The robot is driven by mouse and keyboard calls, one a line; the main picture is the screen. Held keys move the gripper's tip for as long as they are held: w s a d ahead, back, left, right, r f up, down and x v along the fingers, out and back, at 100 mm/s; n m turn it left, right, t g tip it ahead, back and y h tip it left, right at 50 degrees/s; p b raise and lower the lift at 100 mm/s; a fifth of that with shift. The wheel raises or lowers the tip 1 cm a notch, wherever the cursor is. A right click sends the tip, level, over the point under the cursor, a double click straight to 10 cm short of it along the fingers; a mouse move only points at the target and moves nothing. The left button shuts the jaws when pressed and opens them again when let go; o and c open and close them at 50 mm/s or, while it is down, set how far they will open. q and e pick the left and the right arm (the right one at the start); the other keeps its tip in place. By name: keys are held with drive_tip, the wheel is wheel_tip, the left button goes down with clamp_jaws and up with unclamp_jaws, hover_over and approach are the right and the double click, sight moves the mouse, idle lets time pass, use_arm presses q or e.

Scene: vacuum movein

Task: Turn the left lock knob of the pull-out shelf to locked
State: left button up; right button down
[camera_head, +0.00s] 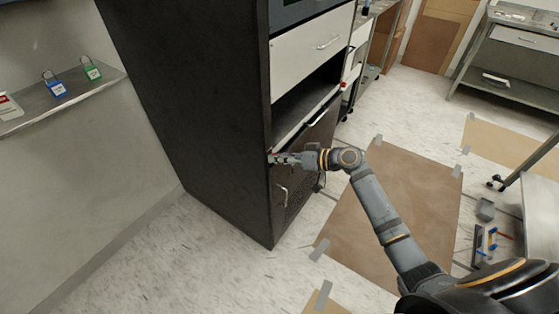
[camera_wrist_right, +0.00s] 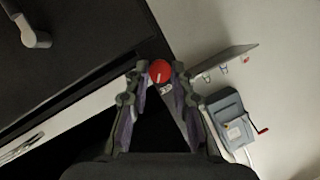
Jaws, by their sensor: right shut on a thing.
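The left lock knob (camera_wrist_right: 160,72) is round and red with a short white line on its face, seen between my fingertips in the right wrist view. My right gripper (camera_wrist_right: 160,75) is shut on it, one finger on each side. In the head view my right gripper (camera_head: 279,158) is at the front left edge of the dark cabinet, by the left end of the pull-out shelf (camera_head: 305,116); the knob is mostly hidden by the fingers there. Another small red knob (camera_head: 342,86) shows at the shelf's right end. My left gripper is not in view.
The tall dark cabinet (camera_head: 200,110) has a white drawer (camera_head: 312,47) above the shelf opening and a dark door with a handle (camera_head: 282,196) below. A wall ledge (camera_head: 60,98) with padlocks is at left. The floor in front has a brown mat (camera_head: 390,200).

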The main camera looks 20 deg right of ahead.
use_arm(q)
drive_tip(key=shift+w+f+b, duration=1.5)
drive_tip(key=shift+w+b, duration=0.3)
drive_tip(key=shift+b, duration=0.25)
use_arm(e)
drive_tip(key=shift+w+d+f+m+g+y, duration=0.1)
drive_tip(key=shift+m+y, duration=0.55)
drive_tip(key=shift+m, duration=0.6)
drive_tip(key=shift+d+f+m+g+y, duration=0.15)
drive_tip(key=shift+m+y, duration=0.55)
drive_tip(key=shift+m, duration=0.5)
drive_tip(key=shift+w+a+f+m+g+y, duration=0.1)
drive_tip(key=shift+m+y, duration=0.55)
drive_tip(key=shift+m, duration=0.6)
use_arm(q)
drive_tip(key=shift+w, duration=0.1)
use_arm(e)
drive_tip(key=c, duration=1.1)
unclamp_jaws()
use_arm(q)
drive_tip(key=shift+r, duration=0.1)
